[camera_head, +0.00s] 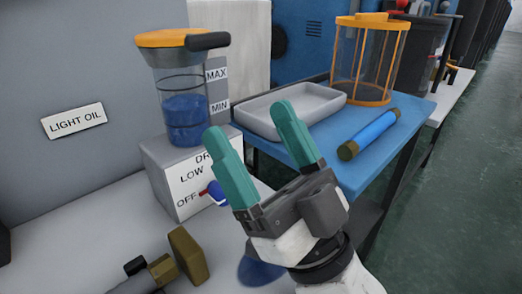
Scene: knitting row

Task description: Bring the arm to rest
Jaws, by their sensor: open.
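My gripper (257,137) is in the lower middle of the head view, at the end of my white arm. Its two teal fingers stand apart and point up and away, with nothing between them. It is in front of the blue table and to the right of the white dial box (168,172). The left finger overlaps part of that box and its blue and red knob (215,192). The right finger overlaps the edge of the grey tray (318,101). I cannot tell whether the fingers touch anything.
A clear jar (186,112) of blue liquid stands on the dial box. The blue table (385,150) holds a blue cylinder (372,132) and an orange-framed clear container (362,62). A brass-coloured fitting (188,254) lies on the pale surface at lower left. Green floor (465,185) is open at right.

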